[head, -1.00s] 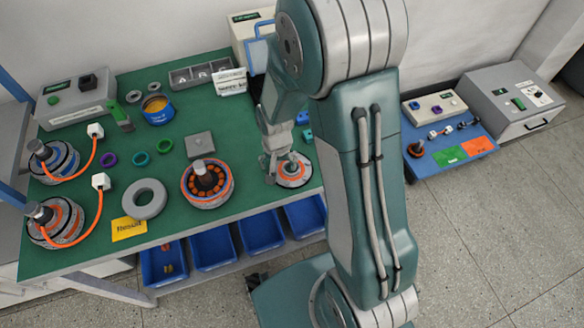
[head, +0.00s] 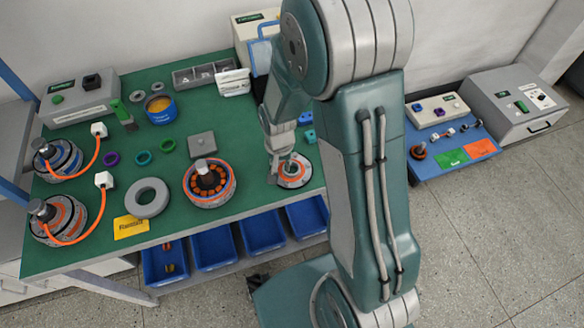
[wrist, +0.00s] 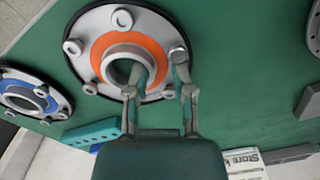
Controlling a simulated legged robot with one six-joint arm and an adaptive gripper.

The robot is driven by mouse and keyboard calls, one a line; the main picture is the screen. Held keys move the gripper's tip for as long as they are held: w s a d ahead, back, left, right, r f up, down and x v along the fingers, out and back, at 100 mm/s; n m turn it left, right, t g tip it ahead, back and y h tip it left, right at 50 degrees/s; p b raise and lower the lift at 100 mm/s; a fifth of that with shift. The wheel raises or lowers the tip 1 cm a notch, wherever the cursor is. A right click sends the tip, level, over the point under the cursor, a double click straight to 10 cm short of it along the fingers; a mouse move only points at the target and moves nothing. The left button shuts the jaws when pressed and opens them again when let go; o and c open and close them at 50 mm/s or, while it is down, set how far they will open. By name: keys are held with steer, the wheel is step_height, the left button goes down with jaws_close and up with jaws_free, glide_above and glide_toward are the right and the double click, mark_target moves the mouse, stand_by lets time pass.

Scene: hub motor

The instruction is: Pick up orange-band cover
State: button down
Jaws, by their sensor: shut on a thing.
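The orange-band cover (head: 302,176) is a round grey disc with an orange ring, a raised central collar and several small lugs. It lies at the right front of the green bench. In the wrist view the orange-band cover (wrist: 108,40) fills the upper middle. My gripper (wrist: 160,72) is shut on its collar, with one finger inside the central hole and the other outside. In the head view my gripper (head: 281,167) is at the cover and hides part of it. The cover looks flat and at bench level; I cannot tell whether it is lifted.
A blue-band cover (wrist: 38,98) lies close by in the wrist view. An open motor (head: 209,183) with orange coils stands left of the cover. A grey ring (head: 147,198) and a yellow label (head: 131,227) lie farther left. Blue bins (head: 262,230) hang below the front edge.

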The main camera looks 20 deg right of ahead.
steer(key=shift+s+a+f, duration=0.1)
steer(key=shift+s+f, duration=0.05)
steer(key=shift+s, duration=0.1)
